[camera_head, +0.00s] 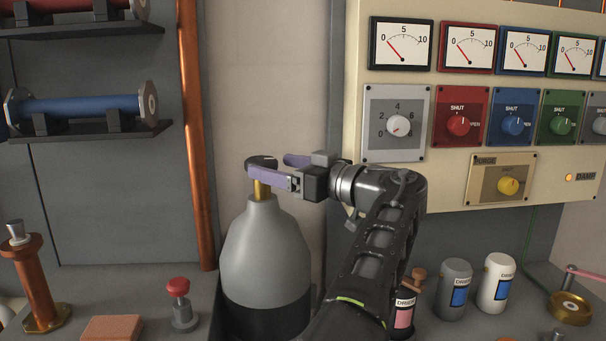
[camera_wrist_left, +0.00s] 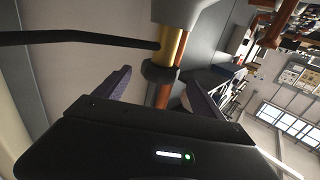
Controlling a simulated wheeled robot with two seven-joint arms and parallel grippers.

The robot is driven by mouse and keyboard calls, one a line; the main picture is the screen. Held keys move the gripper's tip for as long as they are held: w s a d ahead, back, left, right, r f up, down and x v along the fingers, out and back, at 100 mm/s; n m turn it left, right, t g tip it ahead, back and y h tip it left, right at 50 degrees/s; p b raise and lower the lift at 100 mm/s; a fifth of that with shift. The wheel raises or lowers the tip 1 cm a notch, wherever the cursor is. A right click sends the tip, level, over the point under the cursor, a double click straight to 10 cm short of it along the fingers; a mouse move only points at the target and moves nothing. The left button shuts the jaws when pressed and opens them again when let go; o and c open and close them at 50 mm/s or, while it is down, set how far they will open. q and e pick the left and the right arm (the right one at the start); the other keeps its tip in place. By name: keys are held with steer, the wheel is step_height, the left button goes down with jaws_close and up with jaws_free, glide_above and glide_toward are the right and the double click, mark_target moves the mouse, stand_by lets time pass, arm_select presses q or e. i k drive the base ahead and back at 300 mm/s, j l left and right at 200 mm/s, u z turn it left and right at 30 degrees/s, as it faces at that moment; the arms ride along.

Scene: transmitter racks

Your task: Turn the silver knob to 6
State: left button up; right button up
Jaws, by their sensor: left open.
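The silver knob (camera_head: 398,126) sits on a light grey plate (camera_head: 378,151) at the left of the cream panel. Its dial shows 0, 2, 4 and 6, and its small red mark points to the lower left, near 0. My left gripper (camera_head: 270,165) is open, left of and below the knob and well apart from it, with its purple fingers pointing left. The near finger overlaps the yellow neck of a grey bottle (camera_head: 264,250); I cannot tell whether they touch. The left wrist view shows both fingers (camera_wrist_left: 158,82) apart, but not the knob. My right gripper is not in view.
The red knob (camera_head: 458,125), blue knob (camera_head: 512,125) and green knob (camera_head: 562,125) are right of the silver one. Gauges (camera_head: 401,45) are above, and a yellow purge knob (camera_head: 508,186) below. Grey (camera_head: 454,290) and white (camera_head: 495,284) canisters stand below the panel. A copper pipe (camera_head: 190,120) rises at left.

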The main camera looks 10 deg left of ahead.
mark_target(398, 125)
steer(key=k+l, duration=0.15)
steer(key=k, duration=0.35)
steer(key=k+l, duration=0.15)
steer(key=k, duration=0.3)
